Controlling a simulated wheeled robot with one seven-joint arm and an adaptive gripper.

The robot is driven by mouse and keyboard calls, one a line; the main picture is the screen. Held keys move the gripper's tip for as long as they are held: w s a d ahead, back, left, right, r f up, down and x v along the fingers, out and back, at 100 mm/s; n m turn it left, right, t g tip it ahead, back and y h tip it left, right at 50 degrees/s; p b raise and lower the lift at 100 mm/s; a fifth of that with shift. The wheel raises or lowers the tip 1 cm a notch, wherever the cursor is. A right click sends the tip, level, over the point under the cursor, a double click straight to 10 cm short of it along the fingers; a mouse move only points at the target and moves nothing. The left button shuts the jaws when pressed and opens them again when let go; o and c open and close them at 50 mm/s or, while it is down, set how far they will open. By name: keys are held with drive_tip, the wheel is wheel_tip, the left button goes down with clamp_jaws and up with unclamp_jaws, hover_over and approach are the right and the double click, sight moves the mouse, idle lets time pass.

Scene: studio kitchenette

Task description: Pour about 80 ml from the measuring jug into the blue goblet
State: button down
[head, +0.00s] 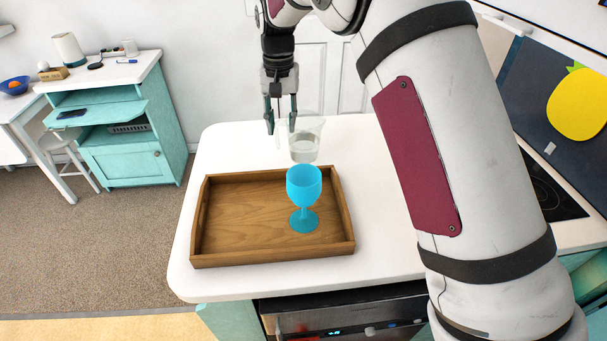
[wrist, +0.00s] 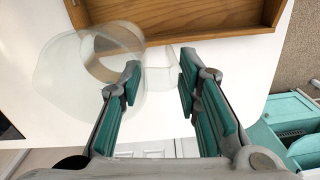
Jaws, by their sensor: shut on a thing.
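The blue goblet (head: 303,187) stands upright in the wooden tray (head: 224,255), toward its right side. The clear measuring jug (head: 307,142) holds some clear liquid and looks about upright. It shows just behind the goblet in the head view; I cannot tell its height above the counter. My gripper (head: 281,122) is at the jug's left side, shut on its handle. In the wrist view the jug (wrist: 60,75) is left of the fingers, and its handle lies between the fingertips (wrist: 160,82). The goblet is not visible in the wrist view.
The tray sits on a white counter (head: 232,145) with bare surface around it. A dark cooktop (head: 550,185) is at the right, partly behind my arm. A teal cabinet (head: 130,140) stands apart at the left.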

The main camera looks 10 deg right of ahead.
drive_tip(key=s+a+f+m, duration=0.1)
drive_tip(key=s+a+m, duration=0.1)
drive_tip(key=a, duration=0.5)
drive_tip(key=s+a+f+m+b, duration=0.1)
drive_tip(key=s+a+f+m, duration=0.1)
drive_tip(key=a, duration=0.4)
drive_tip(key=shift+a+m, duration=0.3)
drive_tip(key=shift+a, duration=0.05)
drive_tip(key=shift+s, duration=0.1)
drive_tip(key=shift+r, duration=0.1)
drive_tip(key=s+d+r+t+y+p, duration=0.3)
drive_tip(key=s+d+r+t+y, duration=0.2)
drive_tip(key=d+r+y, duration=0.3)
drive_tip(key=shift+s+d+r+t+y, duration=0.2)
drive_tip(key=shift+d+r+t+y, duration=0.15)
drive_tip(key=shift+d+y, duration=0.25)
